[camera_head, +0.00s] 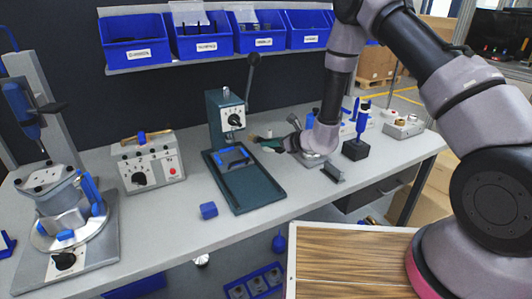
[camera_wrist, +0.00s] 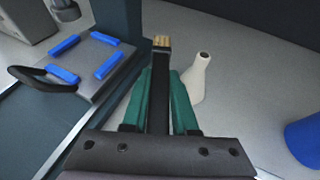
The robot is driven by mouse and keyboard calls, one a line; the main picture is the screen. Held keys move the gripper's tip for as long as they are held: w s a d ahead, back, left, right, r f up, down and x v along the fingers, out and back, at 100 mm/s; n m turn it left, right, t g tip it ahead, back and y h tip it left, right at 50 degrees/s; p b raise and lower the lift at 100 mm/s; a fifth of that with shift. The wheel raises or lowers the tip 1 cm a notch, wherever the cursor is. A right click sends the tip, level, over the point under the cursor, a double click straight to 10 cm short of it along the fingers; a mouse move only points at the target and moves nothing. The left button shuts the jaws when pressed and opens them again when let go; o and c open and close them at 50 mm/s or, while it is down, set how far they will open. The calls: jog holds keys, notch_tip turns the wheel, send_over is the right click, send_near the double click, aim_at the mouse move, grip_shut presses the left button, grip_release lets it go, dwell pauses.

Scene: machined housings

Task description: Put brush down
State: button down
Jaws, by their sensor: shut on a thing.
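The brush (camera_wrist: 161,44) has tan bristles and a dark handle. In the wrist view my gripper (camera_wrist: 160,82), with green fingers, is shut on its handle, and the bristles point away from me. In the head view my gripper (camera_head: 272,147) is above the bench, just right of the green press; the brush's tan tip (camera_head: 254,137) shows at its left, close to the press column. I cannot tell how high the brush is above the bench.
The green press (camera_head: 250,200) stands left of my gripper, with a blue-padded fixture (camera_wrist: 85,75) on it. A pale bottle-shaped thing (camera_wrist: 197,78) and a blue cylinder (camera_wrist: 305,140) stand at right in the wrist view. A control box (camera_head: 150,165) is farther left. Bare bench (camera_head: 180,205) surrounds a blue block (camera_head: 208,210).

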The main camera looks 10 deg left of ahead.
aim_at(270, 158)
jog(key=shift+f, duration=2.15)
jog(key=shift+f, duration=0.1)
jog(key=c, duration=0.7)
grip_release()
